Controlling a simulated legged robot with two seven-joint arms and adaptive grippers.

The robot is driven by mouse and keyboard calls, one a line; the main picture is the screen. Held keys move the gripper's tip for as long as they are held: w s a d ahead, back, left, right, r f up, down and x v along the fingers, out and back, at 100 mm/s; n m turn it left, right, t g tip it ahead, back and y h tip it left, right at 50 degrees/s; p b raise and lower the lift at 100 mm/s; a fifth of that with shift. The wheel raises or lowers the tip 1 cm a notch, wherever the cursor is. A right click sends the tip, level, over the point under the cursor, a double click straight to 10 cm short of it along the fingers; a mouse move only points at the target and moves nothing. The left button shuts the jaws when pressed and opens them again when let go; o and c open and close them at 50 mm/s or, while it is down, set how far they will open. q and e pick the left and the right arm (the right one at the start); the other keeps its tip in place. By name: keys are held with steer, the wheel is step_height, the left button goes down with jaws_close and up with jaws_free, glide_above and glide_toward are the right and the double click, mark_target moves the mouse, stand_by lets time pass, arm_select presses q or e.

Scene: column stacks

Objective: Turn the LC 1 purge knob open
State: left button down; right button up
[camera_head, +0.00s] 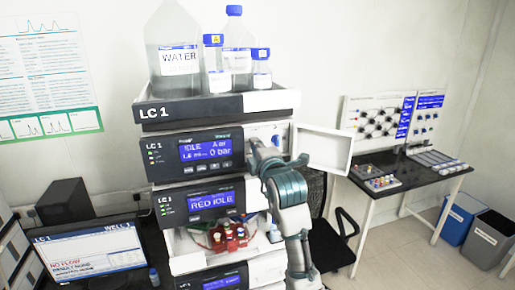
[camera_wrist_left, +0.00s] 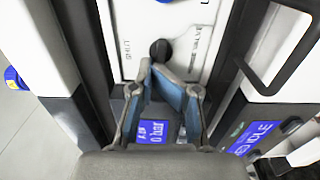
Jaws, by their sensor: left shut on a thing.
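The LC 1 stack (camera_head: 190,113) stands in the middle of the head view. Its pump module has a blue display (camera_head: 206,148) reading idle and 0 bar. In the left wrist view the dark round purge knob (camera_wrist_left: 160,49) sits on a white panel (camera_wrist_left: 180,22), with printed lettering on both sides. My left gripper (camera_wrist_left: 152,67) is shut on the knob at its fingertips, with its blue-padded fingers close together. In the head view my left gripper (camera_head: 257,150) covers the panel right of the display and hides the knob. My right gripper is not in view.
An open white door (camera_head: 325,148) sticks out right of the gripper. Bottles (camera_head: 178,58) stand in the top tray. A module with red caps (camera_head: 228,236) is below. A monitor (camera_head: 90,252) is at left, a side table (camera_head: 410,180) at right.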

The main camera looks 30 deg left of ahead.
arm_select(q)
steer(key=shift+f, duration=0.1)
stand_by(0.5)
steer(key=c, duration=1.3)
jaws_free()
steer(key=shift+a, duration=0.1)
steer(key=shift+o, duration=0.2)
steer(key=shift+w+a, duration=0.1)
steer(key=shift+w, duration=0.05)
steer(key=v, duration=1.2)
